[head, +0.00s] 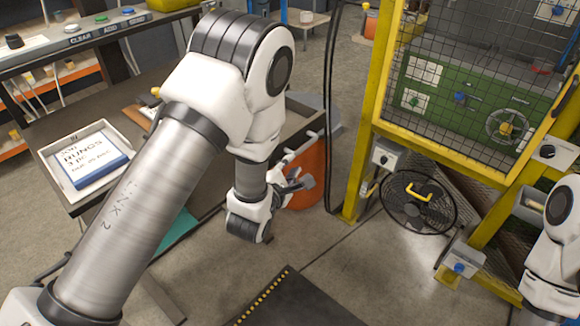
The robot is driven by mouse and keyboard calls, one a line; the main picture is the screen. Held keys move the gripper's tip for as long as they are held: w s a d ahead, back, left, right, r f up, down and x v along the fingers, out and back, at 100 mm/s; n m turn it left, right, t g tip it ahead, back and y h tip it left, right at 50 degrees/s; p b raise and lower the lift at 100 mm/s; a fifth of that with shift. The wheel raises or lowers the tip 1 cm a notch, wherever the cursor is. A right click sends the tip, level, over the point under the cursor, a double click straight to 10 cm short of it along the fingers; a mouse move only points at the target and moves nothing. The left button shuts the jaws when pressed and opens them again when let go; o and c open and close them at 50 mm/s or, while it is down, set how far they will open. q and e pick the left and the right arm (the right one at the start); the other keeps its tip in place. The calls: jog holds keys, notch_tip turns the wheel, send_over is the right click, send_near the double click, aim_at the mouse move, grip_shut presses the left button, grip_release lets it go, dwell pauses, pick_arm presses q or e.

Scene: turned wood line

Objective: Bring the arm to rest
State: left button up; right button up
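My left arm (140,210) comes in from the lower left, rises to a bent elbow and drops to its wrist near the middle of the view. My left gripper (299,184) is small and partly hidden behind the wrist, in front of an orange bin. I see nothing held in it, but its finger gap is unclear. Part of my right arm (553,255) shows at the right edge; its gripper is out of view.
A workbench with a white tray (50,158) holding a blue-and-white box (88,160) stands left. The orange bin (310,180) is behind my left gripper. A yellow-framed mesh guard (375,120) and black fan (418,200) stand right. Floor between is open, with a dark mat (300,305).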

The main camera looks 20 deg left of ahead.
pick_arm(q)
jog(key=s+a+f+m+g, duration=0.15)
jog(key=s+f+g, duration=0.25)
jog(key=s+f, duration=0.4)
jog(key=s+a+f+m+g, duration=0.1)
jog(key=s+a+f+g, duration=0.2)
jog(key=s+f, duration=0.55)
jog(key=s+f+m+g, duration=0.4)
jog(key=s+m, duration=0.4)
jog(key=m, duration=0.2)
jog(key=s+f+m+g, duration=0.4)
jog(key=s+m, duration=0.5)
jog(key=m, duration=0.2)
jog(key=shift+d+g, duration=0.15)
jog(key=shift+g, duration=0.15)
